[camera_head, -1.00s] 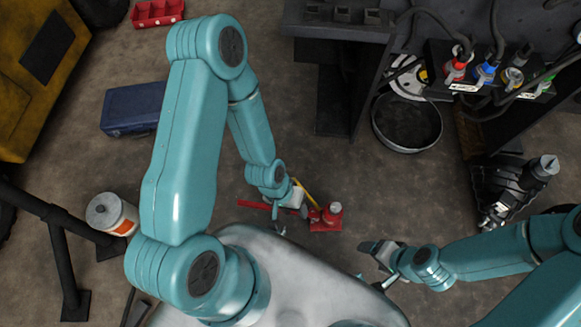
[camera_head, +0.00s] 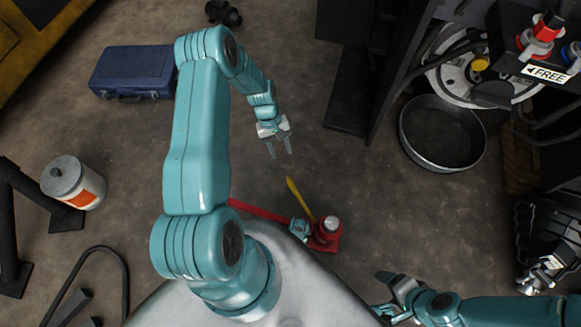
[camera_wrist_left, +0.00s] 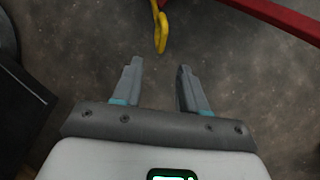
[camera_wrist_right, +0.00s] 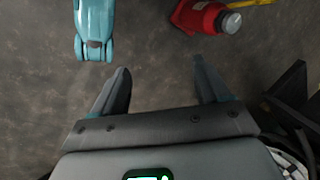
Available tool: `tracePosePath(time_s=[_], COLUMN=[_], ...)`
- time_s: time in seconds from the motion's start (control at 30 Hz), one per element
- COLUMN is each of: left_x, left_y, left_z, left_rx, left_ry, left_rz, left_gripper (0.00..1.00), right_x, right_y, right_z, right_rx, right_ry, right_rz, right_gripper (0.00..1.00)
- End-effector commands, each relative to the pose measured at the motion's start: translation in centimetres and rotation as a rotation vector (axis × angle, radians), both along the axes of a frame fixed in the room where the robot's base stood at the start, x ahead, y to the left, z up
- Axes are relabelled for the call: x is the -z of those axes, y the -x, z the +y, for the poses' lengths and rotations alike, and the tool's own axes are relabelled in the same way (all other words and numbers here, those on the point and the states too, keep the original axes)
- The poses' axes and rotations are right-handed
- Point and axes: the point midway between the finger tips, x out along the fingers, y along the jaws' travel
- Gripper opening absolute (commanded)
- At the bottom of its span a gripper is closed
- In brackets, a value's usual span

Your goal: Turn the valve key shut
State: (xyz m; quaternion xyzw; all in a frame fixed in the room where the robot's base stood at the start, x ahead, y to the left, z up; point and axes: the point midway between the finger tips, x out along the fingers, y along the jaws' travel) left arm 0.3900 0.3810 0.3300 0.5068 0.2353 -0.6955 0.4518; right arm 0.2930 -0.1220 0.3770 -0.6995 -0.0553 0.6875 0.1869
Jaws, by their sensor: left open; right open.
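A small red bottle jack (camera_head: 326,236) stands on the floor. A yellow bar (camera_head: 300,200), likely the valve key, slants from the jack up and to the left. My left gripper (camera_head: 281,153) is open and empty, beyond the yellow bar's free end and apart from it. In the left wrist view the bar's yellow end (camera_wrist_left: 160,35) lies ahead of the open fingers. My right gripper (camera_head: 384,292) is open and empty, right of and below the jack. In the right wrist view the jack (camera_wrist_right: 203,17) is ahead, with part of the yellow bar (camera_wrist_right: 252,2). The key's valve joint is unclear.
A red bar (camera_head: 258,211) extends left from the jack. A black pan (camera_head: 442,166) and dark bench structure are at right. A blue case (camera_head: 134,72) and white canister (camera_head: 73,184) are at left. Floor around the left gripper is clear.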

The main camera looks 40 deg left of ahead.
Motion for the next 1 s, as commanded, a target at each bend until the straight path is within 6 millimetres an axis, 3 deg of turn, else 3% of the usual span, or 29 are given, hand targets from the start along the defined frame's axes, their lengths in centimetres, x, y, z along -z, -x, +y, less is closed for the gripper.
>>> tracePosePath(time_s=[0.17, 0.27, 0.7, 1.0], left_x=[1.4, 2.8, 12.3, 15.3], left_y=[0.4, 0.6, 0.8, 1.0], left_z=[0.7, 0.0, -4.2, -5.7], left_rx=[-0.021, -0.019, -0.015, -0.016], left_ry=[0.002, 0.003, 0.002, 0.001], left_rz=[0.013, 0.014, 0.011, 0.011], left_gripper=[0.42, 0.42, 0.42, 0.42], right_x=[1.0, 1.5, 4.6, 5.5], right_y=[-0.1, -0.2, -0.9, -1.1], right_z=[0.0, -0.1, -0.8, -1.0], right_rx=[0.002, 0.005, 0.031, 0.041], right_ry=[0.0, 0.001, 0.006, 0.008], right_rz=[-0.002, -0.003, -0.015, -0.019], right_gripper=[0.76, 0.76, 0.76, 0.76])
